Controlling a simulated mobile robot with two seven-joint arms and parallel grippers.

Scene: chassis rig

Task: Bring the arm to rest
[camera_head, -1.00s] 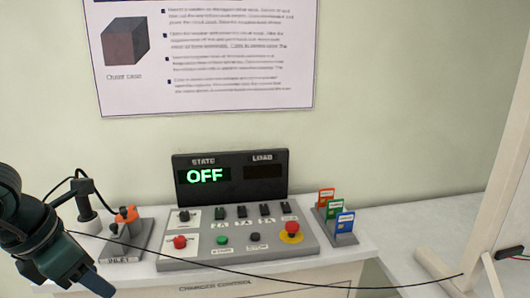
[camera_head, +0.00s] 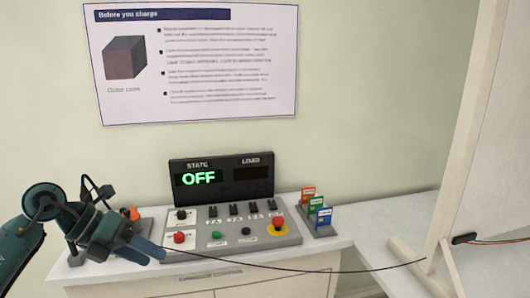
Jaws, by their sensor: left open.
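My left arm comes in from the left in the head view. Its gripper (camera_head: 146,250) is above the left front part of the charger counter, just left of the control panel (camera_head: 232,252). The two blue-tipped fingers are apart, and I see nothing between them. The gripper hides most of the unit with the orange part (camera_head: 135,213) behind it. The panel's display (camera_head: 221,180) reads OFF under STATE, and its LOAD window is dark. My right gripper is not in view.
A card rack (camera_head: 320,225) with orange, green and blue cards stands right of the panel. A thin black cable (camera_head: 300,270) runs low across the front to a pale wooden frame (camera_head: 455,150) at the right. A poster (camera_head: 200,65) hangs on the wall.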

